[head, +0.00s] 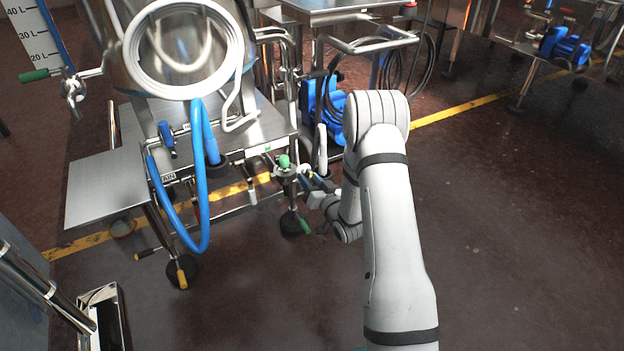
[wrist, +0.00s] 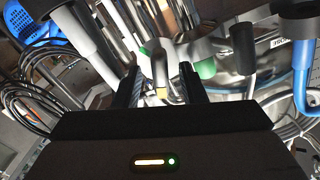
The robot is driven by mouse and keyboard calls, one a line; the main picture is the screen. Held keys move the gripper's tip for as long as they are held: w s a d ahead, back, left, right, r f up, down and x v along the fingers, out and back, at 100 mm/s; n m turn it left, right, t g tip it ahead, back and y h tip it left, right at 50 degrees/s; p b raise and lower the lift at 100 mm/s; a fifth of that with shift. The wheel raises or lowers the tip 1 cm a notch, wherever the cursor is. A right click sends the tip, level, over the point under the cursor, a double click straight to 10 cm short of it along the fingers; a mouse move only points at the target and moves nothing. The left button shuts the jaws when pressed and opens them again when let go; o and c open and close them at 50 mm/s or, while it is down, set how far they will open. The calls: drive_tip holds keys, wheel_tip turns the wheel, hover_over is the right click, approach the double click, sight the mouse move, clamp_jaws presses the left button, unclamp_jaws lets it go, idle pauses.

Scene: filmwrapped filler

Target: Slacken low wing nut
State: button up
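My gripper (head: 312,186) reaches in at the right side of the steel filler stand, close to a clamp-like metal fitting with a green knob (head: 284,161). In the wrist view my gripper (wrist: 162,88) has its two dark fingers apart. A pale metal piece (wrist: 160,68) shows between or just beyond the fingertips. It may be the low wing nut, but its wings are not clear. I cannot tell whether a finger touches it. In the head view the wing nut cannot be made out beside my gripper.
A blue hose (head: 202,190) loops down at the stand's front left. A steel side shelf (head: 108,186) juts left. A green-tipped lever (head: 304,226) lies low beside my gripper. A blue part (head: 322,100) and black cables (head: 412,72) are behind. The floor at right is clear.

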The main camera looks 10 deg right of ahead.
drive_tip(key=p+v, duration=0.2)
drive_tip(key=v, duration=0.5)
drive_tip(key=shift+s, duration=0.2)
wheel_tip(320, 180, up, 31)
drive_tip(key=s+d+n+g+h+p, duration=0.1)
drive_tip(key=s+d+g+h+p, duration=0.35)
drive_tip(key=p, duration=1.45)
drive_tip(key=s+a+r+g+p, duration=0.2)
drive_tip(key=s+r+p, duration=0.3)
drive_tip(key=s+r, duration=0.3)
drive_tip(key=s+a+r+g+p, duration=0.2)
drive_tip(key=s+r+g+p, duration=0.2)
drive_tip(key=s+r, duration=0.5)
drive_tip(key=s+a+r+g+h+p, duration=0.1)
drive_tip(key=s+a+r+g+p, duration=0.1)
drive_tip(key=s+r+g+p, duration=0.2)
drive_tip(key=s+r+p, duration=0.3)
drive_tip(key=s+r, duration=0.1)
drive_tip(key=r, duration=0.2)
drive_tip(key=shift+s+p, duration=0.25)
drive_tip(key=shift+p, duration=0.05)
drive_tip(key=shift+a+r, duration=0.1)
drive_tip(key=shift+r, duration=0.05)
